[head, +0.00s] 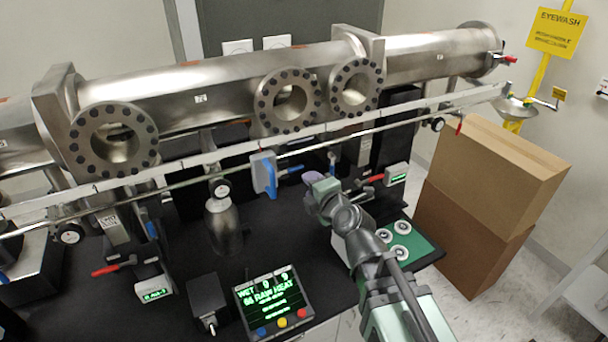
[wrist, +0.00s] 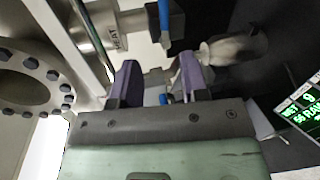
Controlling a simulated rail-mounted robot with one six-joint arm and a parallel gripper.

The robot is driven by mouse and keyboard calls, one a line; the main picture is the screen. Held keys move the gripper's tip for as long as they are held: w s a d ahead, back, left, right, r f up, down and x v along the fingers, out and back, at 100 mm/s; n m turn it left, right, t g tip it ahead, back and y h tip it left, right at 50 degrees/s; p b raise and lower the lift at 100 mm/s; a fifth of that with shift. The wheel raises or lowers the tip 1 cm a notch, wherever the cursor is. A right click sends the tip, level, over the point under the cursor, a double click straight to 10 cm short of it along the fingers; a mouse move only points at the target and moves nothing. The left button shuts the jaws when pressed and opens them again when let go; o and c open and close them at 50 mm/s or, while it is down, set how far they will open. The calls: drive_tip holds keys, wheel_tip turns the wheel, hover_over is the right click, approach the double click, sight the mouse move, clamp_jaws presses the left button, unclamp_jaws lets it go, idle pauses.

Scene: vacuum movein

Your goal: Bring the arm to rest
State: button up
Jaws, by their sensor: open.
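My gripper (head: 314,178) is in the middle of the head view, above the black bench and in front of the metal beam pipe. Its purple fingers also show in the wrist view (wrist: 158,80), spread apart. Nothing is clearly held between them, though a small blue part shows in the gap behind. My green and grey arm reaches in from the lower right. A blue valve handle (head: 265,175) is just left of my gripper.
The steel pipe (head: 215,90) with open flanges (head: 289,100) spans the back. A display box (head: 273,303) stands in front. A green tray with round parts (head: 428,246) is right of my arm, and cardboard boxes (head: 495,180) stand farther right.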

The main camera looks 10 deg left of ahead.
drive_tip(key=shift+s+d, duration=0.1)
idle(0.3)
drive_tip(key=s+d+f+m+g+h+b, duration=0.1)
drive_tip(key=s+d+f+m+g+h, duration=0.15)
drive_tip(key=f+m+g, duration=0.35)
drive_tip(key=s+d+f+m+g+h, duration=0.1)
drive_tip(key=s+f+m+g, duration=0.1)
drive_tip(key=s+f+m, duration=0.4)
drive_tip(key=s+d+f+m+g+h+b, duration=0.1)
drive_tip(key=d+f+m+g+h+b, duration=0.1)
drive_tip(key=d+m, duration=0.5)
drive_tip(key=s+d+f+m+g+h+b, duration=0.1)
drive_tip(key=d+f+m, duration=0.5)
drive_tip(key=d, duration=1.2)
drive_tip(key=m+g+h+b, duration=0.1)
drive_tip(key=m+h+b, duration=0.1)
drive_tip(key=h, duration=0.1)
drive_tip(key=shift+s+d, duration=0.2)
drive_tip(key=shift+s, duration=0.15)
drive_tip(key=shift+h, duration=0.25)
drive_tip(key=shift+c, duration=0.4)
